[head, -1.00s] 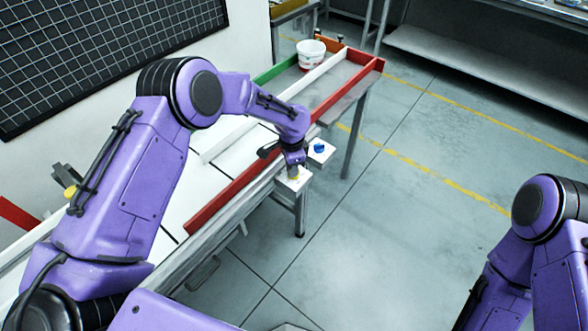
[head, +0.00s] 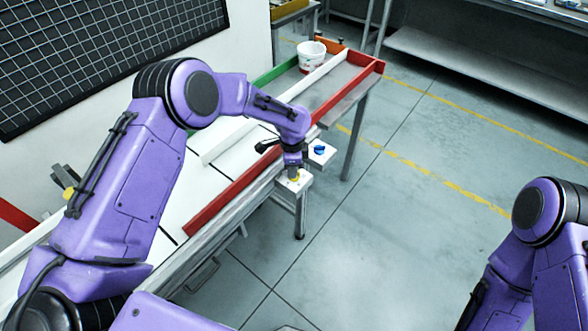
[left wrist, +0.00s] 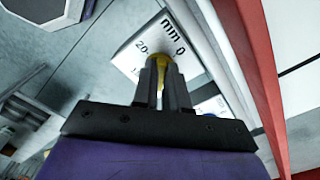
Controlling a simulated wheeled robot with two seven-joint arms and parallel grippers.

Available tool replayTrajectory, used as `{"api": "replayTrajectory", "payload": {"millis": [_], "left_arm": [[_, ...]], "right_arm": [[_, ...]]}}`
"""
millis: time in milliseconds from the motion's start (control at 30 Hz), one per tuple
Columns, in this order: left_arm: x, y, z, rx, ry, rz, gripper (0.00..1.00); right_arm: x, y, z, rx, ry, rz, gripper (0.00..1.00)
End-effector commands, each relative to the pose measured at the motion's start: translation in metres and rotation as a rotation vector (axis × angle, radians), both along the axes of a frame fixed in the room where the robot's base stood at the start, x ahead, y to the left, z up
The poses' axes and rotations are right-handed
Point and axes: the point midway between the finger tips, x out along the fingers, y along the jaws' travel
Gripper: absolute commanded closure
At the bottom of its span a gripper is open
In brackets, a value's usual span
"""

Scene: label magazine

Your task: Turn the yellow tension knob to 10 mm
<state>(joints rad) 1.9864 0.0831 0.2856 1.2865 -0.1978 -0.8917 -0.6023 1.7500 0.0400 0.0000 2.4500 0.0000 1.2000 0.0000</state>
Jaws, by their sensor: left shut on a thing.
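The yellow tension knob (head: 294,179) sits on a small white plate (head: 303,184) at the near edge of the table, mostly hidden by my left gripper. My left gripper (head: 293,170) points down over it and is shut on it. In the left wrist view the yellow knob (left wrist: 178,60) shows behind the gripper fingers (left wrist: 163,82). The white scale plate (left wrist: 150,45) there carries "mm", "0" and "20" marks; the rest of the scale and the knob's pointer are hidden. My right gripper is out of view; only part of that arm shows at the right.
A blue knob (head: 319,149) on another white plate stands just beyond the yellow one. A red rail (head: 235,188) runs along the table beside the knobs. A white bucket (head: 311,57) stands at the far end. The floor to the right is clear.

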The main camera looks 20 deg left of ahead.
Motion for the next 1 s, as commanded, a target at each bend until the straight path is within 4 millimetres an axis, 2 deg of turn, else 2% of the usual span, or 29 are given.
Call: {"api": "replayTrajectory", "payload": {"millis": [33, 100, 133, 400, 500, 567, 800, 1000], "left_arm": [[-0.001, -0.002, -0.001, -0.004, 0.004, -0.001, 1.00], [-0.001, -0.002, -0.001, -0.004, 0.004, 0.000, 0.71], [-0.001, -0.002, -0.001, -0.002, 0.003, 0.000, 0.62], [-0.001, -0.001, 0.000, -0.002, 0.002, 0.001, 0.62], [0.000, 0.000, 0.007, -0.001, 0.000, 0.001, 0.62], [0.000, 0.000, 0.017, -0.001, -0.001, 0.001, 0.62], [-0.002, -0.001, 0.074, -0.001, -0.003, 0.000, 0.62], [-0.004, -0.001, 0.102, -0.001, 0.001, 0.001, 0.62]], "right_arm": [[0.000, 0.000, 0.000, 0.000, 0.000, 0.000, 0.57], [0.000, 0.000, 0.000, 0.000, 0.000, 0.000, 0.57], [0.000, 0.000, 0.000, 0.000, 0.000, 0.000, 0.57], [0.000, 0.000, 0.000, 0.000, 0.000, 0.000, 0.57], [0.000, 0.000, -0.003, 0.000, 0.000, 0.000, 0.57], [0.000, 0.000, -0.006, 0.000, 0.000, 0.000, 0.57], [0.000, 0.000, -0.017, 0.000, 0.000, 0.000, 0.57], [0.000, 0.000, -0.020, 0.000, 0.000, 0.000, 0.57]]}}
